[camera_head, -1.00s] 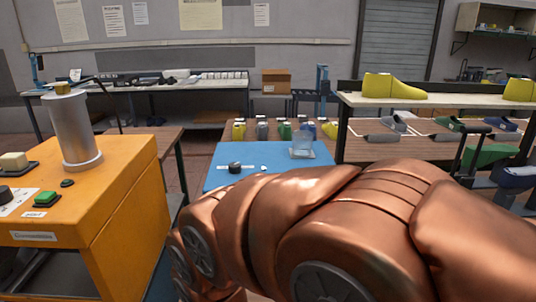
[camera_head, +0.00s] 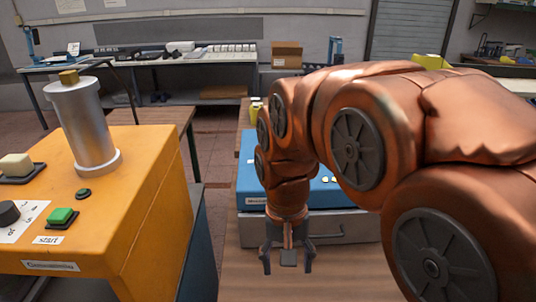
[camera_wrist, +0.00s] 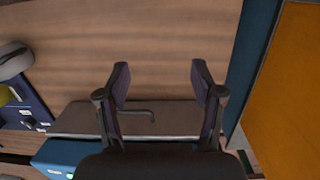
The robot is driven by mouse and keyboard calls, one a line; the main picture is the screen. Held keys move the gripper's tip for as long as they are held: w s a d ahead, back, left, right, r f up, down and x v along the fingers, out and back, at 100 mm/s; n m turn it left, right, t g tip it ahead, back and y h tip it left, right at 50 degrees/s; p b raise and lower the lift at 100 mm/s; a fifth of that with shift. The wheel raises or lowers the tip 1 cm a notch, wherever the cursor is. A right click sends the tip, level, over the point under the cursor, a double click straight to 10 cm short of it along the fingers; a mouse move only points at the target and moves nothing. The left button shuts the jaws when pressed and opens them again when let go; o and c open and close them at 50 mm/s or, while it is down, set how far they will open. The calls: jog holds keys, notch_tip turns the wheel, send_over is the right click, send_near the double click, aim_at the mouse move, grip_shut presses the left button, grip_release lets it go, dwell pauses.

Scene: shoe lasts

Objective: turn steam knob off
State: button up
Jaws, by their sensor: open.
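A black knob (camera_head: 9,213) sits on a white lettered label (camera_head: 28,217) on the orange machine (camera_head: 150,175), at the left edge of the head view. The lettering is too small to read, so I cannot tell its setting. A green button (camera_head: 62,215) is just right of it. My gripper (camera_head: 288,264) hangs fingers down, open and empty, well to the right of the machine. In the wrist view my gripper (camera_wrist: 161,80) shows two spread fingers with nothing between them. The orange machine's side fills the right of that view (camera_wrist: 295,80).
A blue-topped box (camera_head: 247,150) with a grey drawer front (camera_head: 345,229) stands behind my gripper, partly hidden by my arm. Its drawer handle (camera_wrist: 130,112) shows in the wrist view. A metal cylinder (camera_head: 82,125) rises from the orange machine. A gap separates machine and wooden table (camera_head: 240,280).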

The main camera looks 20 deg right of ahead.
jog(key=w+d+r+m+p, duration=0.1)
jog(key=w+d+r+m, duration=0.2)
jog(key=w, duration=0.7)
jog(key=w+d+r+m+t+p, duration=0.1)
jog(key=w+d+r+m+p, duration=0.1)
jog(key=w+m, duration=0.4)
jog(key=w+d+r+m+p, duration=0.2)
jog(key=w+d+r+m, duration=0.2)
jog(key=w, duration=1)
jog(key=shift+w+d+r+m, duration=0.1)
jog(key=shift+d+r+m, duration=0.2)
jog(key=shift+d+r, duration=0.35)
jog(key=shift+w+d+m, duration=0.25)
jog(key=shift+w+m, duration=0.05)
jog(key=shift+w, duration=0.15)
jog(key=shift+f+p, duration=1.55)
jog(key=shift+f, duration=2.4)
jog(key=c, duration=1.1)
